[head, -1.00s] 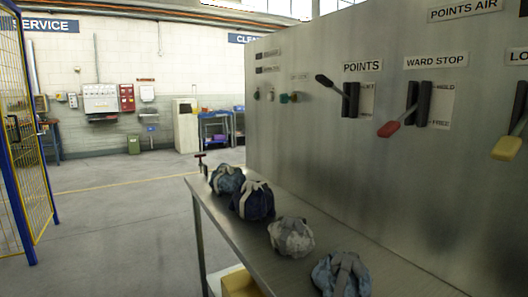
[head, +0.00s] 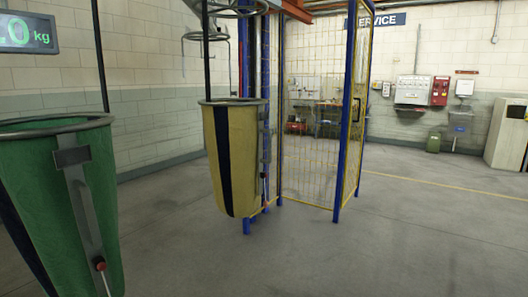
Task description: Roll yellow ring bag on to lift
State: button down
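A yellow bag (head: 232,160) with a dark vertical stripe hangs open-topped from a metal ring (head: 232,102) in the middle of the head view. A lever with a red end is at its right side. Behind it stands a blue-posted frame with yellow mesh panels (head: 312,130), which may be the lift. Whether the bag touches this frame I cannot tell. My gripper is not in view.
A green bag (head: 62,205) on a ring fills the near left, with a red-knobbed lever on its strap. A green-lit kg display (head: 27,35) hangs above it. Open concrete floor (head: 420,240) lies to the right. A pale cabinet (head: 508,135) stands at the right edge.

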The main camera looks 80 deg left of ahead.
aim_at(233, 130)
jog(key=u, duration=2.55)
jog(key=i, duration=1)
jog(key=z, duration=0.35)
jog(key=i, duration=1.7)
